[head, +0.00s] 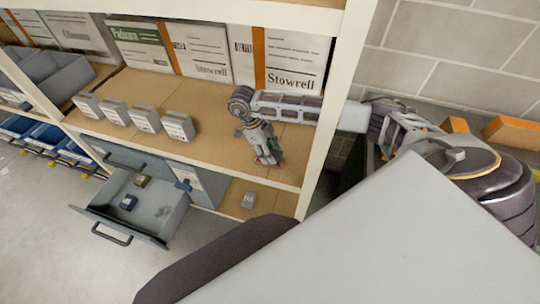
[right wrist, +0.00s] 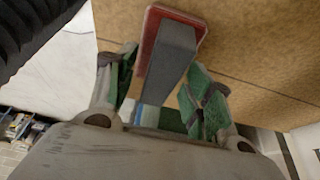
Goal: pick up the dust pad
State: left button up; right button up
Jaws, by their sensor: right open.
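The dust pad (right wrist: 170,55) is a long grey block on a red base in the right wrist view. It lies on the tan shelf board, between and beyond the two green-padded fingers of my right gripper (right wrist: 165,100). The fingers stand apart on either side of its near end; I cannot tell whether either touches it. In the head view my right gripper (head: 267,158) points down over the right part of the shelf, near the front edge, and mostly hides the pad. My left gripper is not in view.
Several small grey boxes (head: 145,119) stand in a row left of my right gripper. Labelled cartons (head: 200,52) line the back. A white upright (head: 335,85) bounds the shelf on the right. Below, an open drawer (head: 158,205) holds small items; a small grey object (head: 249,200) sits beside it.

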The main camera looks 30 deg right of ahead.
jog(key=shift+f, duration=0.1)
dwell(0.7)
jog(key=c, duration=1.1)
